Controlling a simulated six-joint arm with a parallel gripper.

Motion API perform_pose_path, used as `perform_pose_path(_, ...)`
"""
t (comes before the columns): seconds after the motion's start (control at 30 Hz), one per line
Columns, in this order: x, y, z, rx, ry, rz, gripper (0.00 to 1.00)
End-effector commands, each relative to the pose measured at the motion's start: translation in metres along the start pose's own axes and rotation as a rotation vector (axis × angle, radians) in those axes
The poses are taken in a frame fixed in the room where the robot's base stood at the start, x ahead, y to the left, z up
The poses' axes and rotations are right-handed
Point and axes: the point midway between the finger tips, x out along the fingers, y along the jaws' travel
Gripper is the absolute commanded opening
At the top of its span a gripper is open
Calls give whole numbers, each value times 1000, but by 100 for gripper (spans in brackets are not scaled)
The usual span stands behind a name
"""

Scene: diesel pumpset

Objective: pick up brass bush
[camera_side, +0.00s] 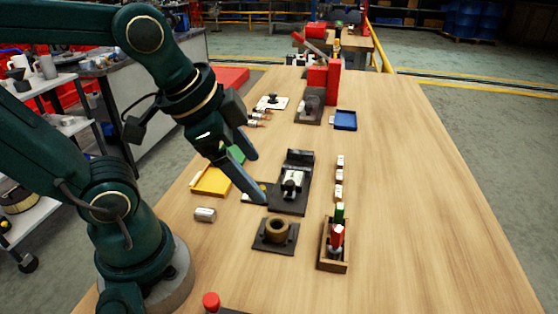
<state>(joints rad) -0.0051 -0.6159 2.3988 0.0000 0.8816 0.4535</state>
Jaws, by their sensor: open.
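A brown-gold ring-shaped part (277,230), which looks like the brass bush, sits upright on a dark square plate (262,246) in the near middle of the table. My gripper (254,178) is open, its two long fingers apart and pointing down to the right. It is above and behind the ring, to its left in the picture, and not around it. A small dark plate (251,197) with a yellowish spot lies under the fingers, partly hidden; I cannot tell what the spot is.
A black fixture (296,158) with a metal part stands right of my gripper. A wooden box (325,258) holds red and green-topped items. A silver cylinder (205,214) and a yellow tray (211,182) lie left. A blue tray (345,121) is farther back. The table's right side is clear.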

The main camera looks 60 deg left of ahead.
Motion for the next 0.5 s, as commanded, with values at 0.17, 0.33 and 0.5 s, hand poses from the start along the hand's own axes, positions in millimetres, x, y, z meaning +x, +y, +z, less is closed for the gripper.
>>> perform_pose_path(0.17,21,-8,-12,249,-88,53,86)
perform_pose_path(0.33,52,-15,-18,469,-182,142,86)
perform_pose_path(0.5,86,-16,-13,588,-267,243,86)
